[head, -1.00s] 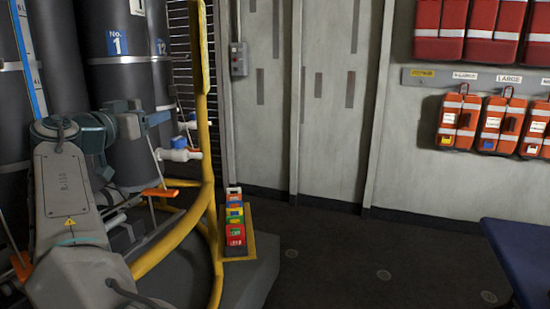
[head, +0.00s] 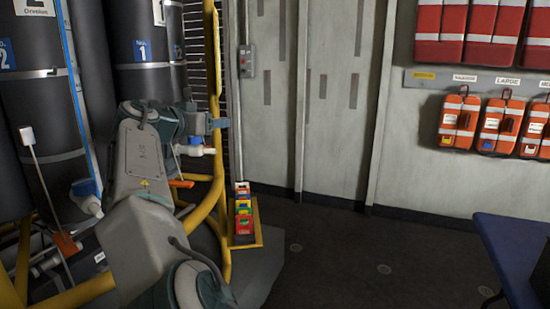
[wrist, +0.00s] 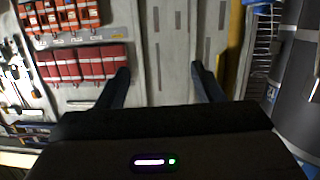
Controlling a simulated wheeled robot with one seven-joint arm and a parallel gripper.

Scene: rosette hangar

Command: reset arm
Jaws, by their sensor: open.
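My gripper (wrist: 160,85) shows in the wrist view with its two dark fingers spread apart. Nothing is between them, and the grey wall panels show behind the gap. In the head view my arm is folded at the left, in front of the tanks and the yellow rail.
Dark tanks (head: 98,95) stand at the left behind a yellow rail (head: 212,110). A yellow tray (head: 245,243) with coloured blocks sits beside it. Orange packs (head: 458,121) hang on the right wall. A blue table (head: 510,250) is at lower right. The middle floor is clear.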

